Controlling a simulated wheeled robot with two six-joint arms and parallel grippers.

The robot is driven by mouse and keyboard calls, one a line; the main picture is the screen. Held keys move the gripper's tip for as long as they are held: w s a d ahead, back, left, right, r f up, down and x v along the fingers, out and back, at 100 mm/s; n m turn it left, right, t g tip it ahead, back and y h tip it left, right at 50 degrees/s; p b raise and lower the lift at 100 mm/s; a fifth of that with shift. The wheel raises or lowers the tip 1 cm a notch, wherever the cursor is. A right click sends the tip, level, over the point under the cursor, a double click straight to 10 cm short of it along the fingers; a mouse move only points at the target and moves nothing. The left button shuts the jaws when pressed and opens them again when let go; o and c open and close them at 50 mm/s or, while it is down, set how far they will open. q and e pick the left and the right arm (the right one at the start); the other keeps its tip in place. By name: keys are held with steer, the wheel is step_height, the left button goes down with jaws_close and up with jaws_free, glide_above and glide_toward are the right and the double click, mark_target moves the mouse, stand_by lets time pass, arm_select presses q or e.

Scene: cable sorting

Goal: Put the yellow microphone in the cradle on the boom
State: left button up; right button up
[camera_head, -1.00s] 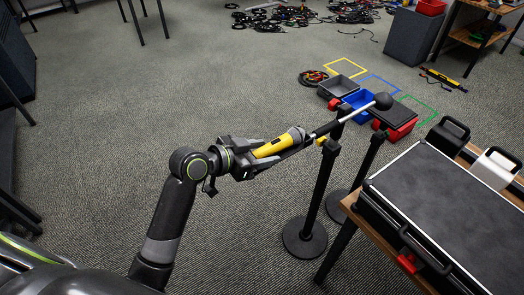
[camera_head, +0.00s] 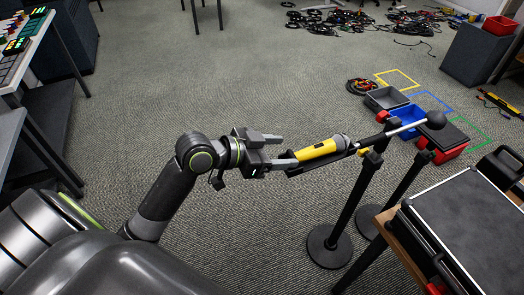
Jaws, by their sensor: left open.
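The yellow microphone (camera_head: 316,150) lies along the near end of the boom, in the dark cradle (camera_head: 304,168), its grey head (camera_head: 341,141) pointing right. The boom (camera_head: 405,127) runs right from there, over a black stand, to a round dark weight (camera_head: 436,120). My left gripper (camera_head: 281,150) is open just left of the microphone's tail end, its fingers apart. Whether a finger touches the cradle I cannot tell. My right gripper is not in view.
Two black stands with round bases (camera_head: 329,246) stand below the boom. A black-topped case (camera_head: 470,225) sits on a wooden table at the right. Grey, blue (camera_head: 407,117) and red bins stand on the floor behind. Open carpet lies at the left and middle.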

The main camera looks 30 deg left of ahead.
arm_select(q)
steer(key=shift+v, duration=2.35)
steer(key=shift+d, duration=0.1)
steer(key=w+a+f+n+y, duration=0.1)
steer(key=a+f+n+y, duration=0.1)
steer(key=a+f, duration=0.45)
steer(key=w+a+f+n+y, duration=0.2)
steer(key=a+f+n+y, duration=0.1)
steer(key=f, duration=0.7)
steer(key=w+a+f+n+y, duration=0.15)
steer(key=a+f, duration=0.25)
steer(key=f, duration=0.5)
steer(key=s+a+f+n+g+y, duration=0.25)
steer(key=s+f, duration=0.35)
steer(key=f, duration=0.5)
steer(key=s+f+g, duration=0.2)
steer(key=s+f, duration=0.6)
steer(key=f, duration=0.2)
steer(key=s+d+f+g, duration=0.1)
steer(key=s+f, duration=0.3)
steer(key=s, duration=0.4)
steer(key=s+d+f+g, duration=0.2)
steer(key=s+d+f, duration=0.2)
steer(key=s, duration=0.5)
steer(key=s+d+f+g, duration=0.2)
steer(key=s+f, duration=0.3)
steer(key=s, duration=0.4)
steer(key=shift+d+f+m, duration=0.25)
steer(key=shift+f+m, duration=0.15)
